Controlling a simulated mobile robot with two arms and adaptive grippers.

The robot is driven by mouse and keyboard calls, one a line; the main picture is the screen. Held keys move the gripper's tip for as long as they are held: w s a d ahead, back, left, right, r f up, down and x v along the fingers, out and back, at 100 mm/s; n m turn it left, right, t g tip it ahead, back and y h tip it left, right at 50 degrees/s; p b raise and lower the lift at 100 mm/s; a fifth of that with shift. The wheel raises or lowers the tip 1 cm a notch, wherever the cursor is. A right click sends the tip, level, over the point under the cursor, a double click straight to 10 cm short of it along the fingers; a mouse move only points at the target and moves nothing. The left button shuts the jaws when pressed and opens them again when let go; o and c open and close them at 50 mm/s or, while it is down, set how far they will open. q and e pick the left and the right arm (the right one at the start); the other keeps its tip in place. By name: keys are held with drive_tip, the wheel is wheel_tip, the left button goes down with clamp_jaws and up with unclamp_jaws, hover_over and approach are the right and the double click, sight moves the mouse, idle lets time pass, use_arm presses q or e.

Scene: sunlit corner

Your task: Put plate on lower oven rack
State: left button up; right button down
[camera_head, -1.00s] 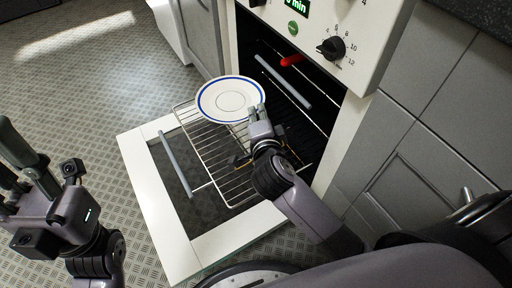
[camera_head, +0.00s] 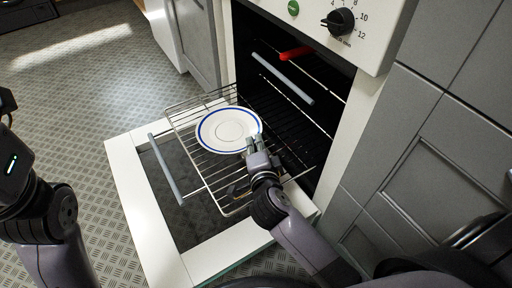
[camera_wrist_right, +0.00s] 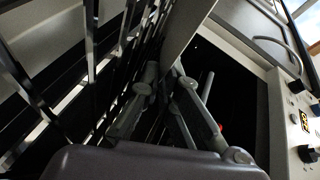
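The white plate with blue rings (camera_head: 216,146) is over the pulled-out oven rack (camera_head: 223,202), roughly flat. I cannot tell whether it touches the wires. My right gripper (camera_head: 254,146) is at the plate's near right edge, its fingers shut on the rim. In the right wrist view, the plate shows edge-on as a pale strip (camera_wrist_right: 188,30) between the fingertips (camera_wrist_right: 163,76), close beside the rack wires (camera_wrist_right: 92,60). Only the palm of my left gripper (camera_head: 12,165) shows at the left edge; its fingers are out of frame.
The oven door (camera_head: 128,190) is folded down below the rack. A blue-grey handle bar (camera_head: 282,78) and a red item (camera_head: 296,53) are at the oven opening. Grey cabinets (camera_head: 440,165) stand to the right. The floor at left is clear.

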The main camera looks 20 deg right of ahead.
idle(0.3)
drive_tip(key=c, duration=2.1)
unclamp_jaws()
